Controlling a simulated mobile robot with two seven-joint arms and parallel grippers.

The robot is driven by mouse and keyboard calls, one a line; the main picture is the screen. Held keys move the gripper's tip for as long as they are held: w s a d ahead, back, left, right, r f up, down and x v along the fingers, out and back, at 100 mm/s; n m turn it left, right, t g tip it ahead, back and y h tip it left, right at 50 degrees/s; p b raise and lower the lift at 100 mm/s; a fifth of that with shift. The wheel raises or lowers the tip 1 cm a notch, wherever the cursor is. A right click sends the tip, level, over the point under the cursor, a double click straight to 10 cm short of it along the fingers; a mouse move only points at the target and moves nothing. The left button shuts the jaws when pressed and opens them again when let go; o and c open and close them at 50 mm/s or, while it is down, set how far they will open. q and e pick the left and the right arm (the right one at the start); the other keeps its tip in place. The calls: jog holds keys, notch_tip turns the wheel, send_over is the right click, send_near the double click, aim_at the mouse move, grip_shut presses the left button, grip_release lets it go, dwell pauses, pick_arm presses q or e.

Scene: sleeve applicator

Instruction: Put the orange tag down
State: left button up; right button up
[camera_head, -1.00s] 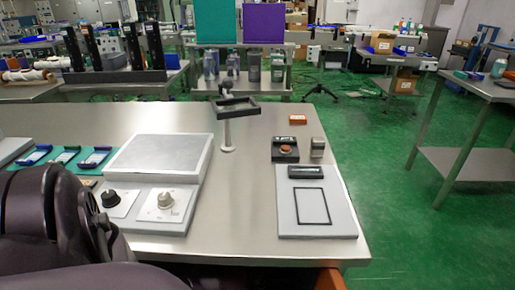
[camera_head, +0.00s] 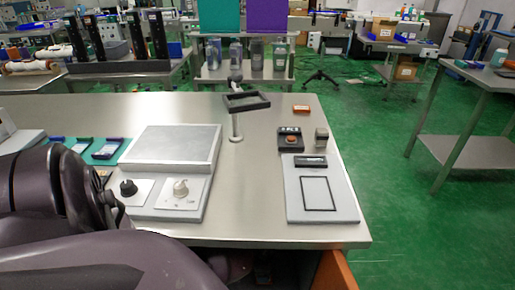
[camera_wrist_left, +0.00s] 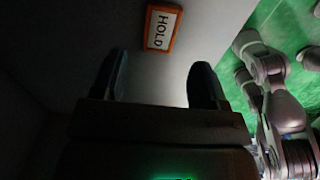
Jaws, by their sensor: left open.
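A small orange tag with pale marking (camera_head: 301,110) lies flat on the steel table near its right edge in the head view. In the left wrist view an orange-bordered tag reading HOLD (camera_wrist_left: 163,27) lies on a grey surface. I cannot tell if these are the same tag. My left gripper (camera_wrist_left: 160,82) is open, its two dark fingers apart with nothing between them. The HOLD tag is beyond the fingertips, apart from them. In the head view my left arm fills the lower left, and its gripper is hidden. My right gripper is not in view.
The steel table (camera_head: 255,190) has a clear middle. A grey box with knobs (camera_head: 170,150), a post-mounted frame (camera_head: 246,101), a button box (camera_head: 290,139) and a flat panel (camera_head: 345,205) stand on it.

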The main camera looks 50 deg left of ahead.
pick_arm(q)
jog(key=s+d+r+m+t+p, duration=0.1)
jog(key=s+d+r+m+t, duration=0.25)
jog(key=r+m, duration=0.4)
jog(key=s+d+r+m+t+p, duration=0.1)
jog(key=s+d+r+m+t, duration=0.25)
jog(key=r+m, duration=0.4)
jog(key=s+d+r+m+t, duration=0.1)
jog(key=s+d+r+m, duration=0.1)
jog(key=s+m, duration=0.3)
jog(key=s+d+r+m+t, duration=0.2)
jog(key=s+r+m, duration=0.2)
jog(key=m, duration=0.5)
jog(key=shift+s+d+r+m, duration=0.2)
jog(key=shift+s+d+m, duration=0.15)
jog(key=shift+s, duration=0.4)
